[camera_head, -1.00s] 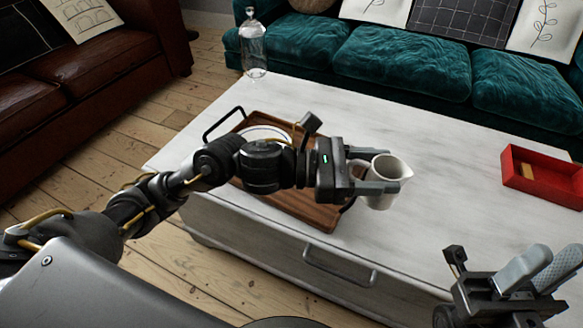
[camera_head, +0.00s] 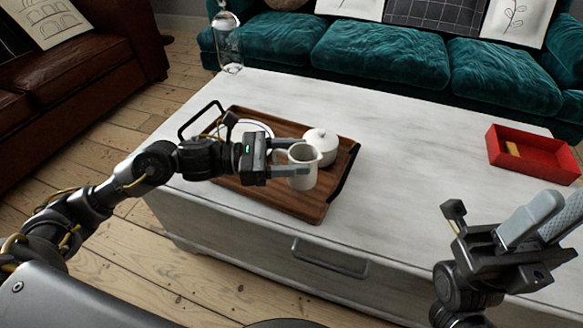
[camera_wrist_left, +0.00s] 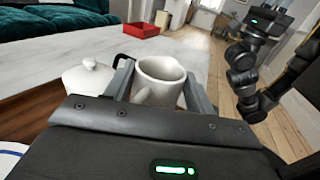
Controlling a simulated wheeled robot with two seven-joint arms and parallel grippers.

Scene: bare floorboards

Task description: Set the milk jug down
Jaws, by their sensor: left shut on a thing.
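The white milk jug (camera_head: 303,178) is held by my left gripper (camera_head: 300,162), whose fingers are shut on its two sides. The jug looks upright, over the right part of the brown wooden tray (camera_head: 308,211); I cannot tell whether its base touches the tray. The left wrist view shows the jug (camera_wrist_left: 158,75) between the fingers, with its base hidden. A white lidded pot (camera_head: 320,146) stands on the tray just behind the jug. My right gripper (camera_head: 562,205) is open and empty at the right, away from the tray.
A white plate with a blue rim (camera_head: 252,126) lies on the tray's left part, partly hidden by my left arm. A glass bottle (camera_head: 228,48) stands at the table's far left corner. A red box (camera_head: 535,168) is at the right. The white tabletop (camera_head: 415,165) between is clear.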

